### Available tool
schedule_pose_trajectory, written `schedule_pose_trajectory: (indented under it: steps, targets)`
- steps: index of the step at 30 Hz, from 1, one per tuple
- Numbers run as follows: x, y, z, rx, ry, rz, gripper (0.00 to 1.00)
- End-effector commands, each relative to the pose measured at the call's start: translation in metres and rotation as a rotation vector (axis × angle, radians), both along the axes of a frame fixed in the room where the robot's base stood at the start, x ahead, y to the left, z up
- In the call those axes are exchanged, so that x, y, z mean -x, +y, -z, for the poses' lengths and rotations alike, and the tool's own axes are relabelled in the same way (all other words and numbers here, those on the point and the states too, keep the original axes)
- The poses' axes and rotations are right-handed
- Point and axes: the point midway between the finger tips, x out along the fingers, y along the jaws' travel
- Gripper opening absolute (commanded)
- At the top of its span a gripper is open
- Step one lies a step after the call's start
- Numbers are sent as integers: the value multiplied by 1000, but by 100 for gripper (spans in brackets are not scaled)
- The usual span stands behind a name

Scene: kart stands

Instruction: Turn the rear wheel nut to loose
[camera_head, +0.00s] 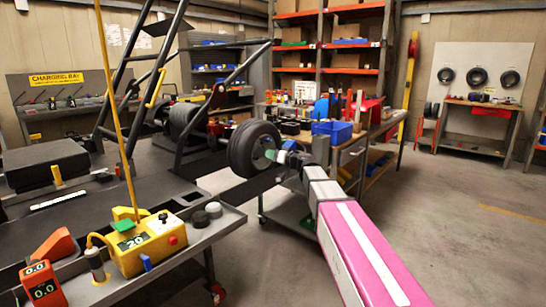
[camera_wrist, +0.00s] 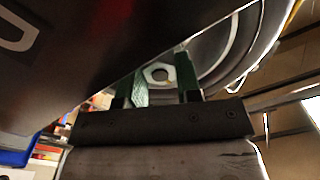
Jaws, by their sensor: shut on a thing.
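The rear wheel (camera_head: 246,149) is a black tyre on the kart at the middle of the head view. Its rim (camera_wrist: 215,62) shows behind my fingers in the wrist view. The rear wheel nut (camera_wrist: 156,74) is a pale hex piece at the hub, between my two green fingers. My gripper (camera_head: 276,156) reaches the outer face of the wheel and is shut on the nut. The fingers also show in the wrist view (camera_wrist: 165,76). In the head view the nut is hidden, and I cannot tell how far it is turned.
A yellow control box (camera_head: 147,246) stands on a tray at front left. A workbench with a blue bin (camera_head: 332,131) stands behind my arm. A dark surface with a white mark (camera_wrist: 20,35) covers the wrist view's upper left. The floor at right is clear.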

Motion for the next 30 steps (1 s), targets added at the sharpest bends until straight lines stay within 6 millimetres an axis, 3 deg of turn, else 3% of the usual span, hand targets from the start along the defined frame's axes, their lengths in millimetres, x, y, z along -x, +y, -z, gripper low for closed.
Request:
schedule_pose_trajectory:
  steps: [13, 30]
  targets:
    - [1, 0, 2, 158, -198, -2, 8]
    - [2, 0, 2, 188, -233, -2, 8]
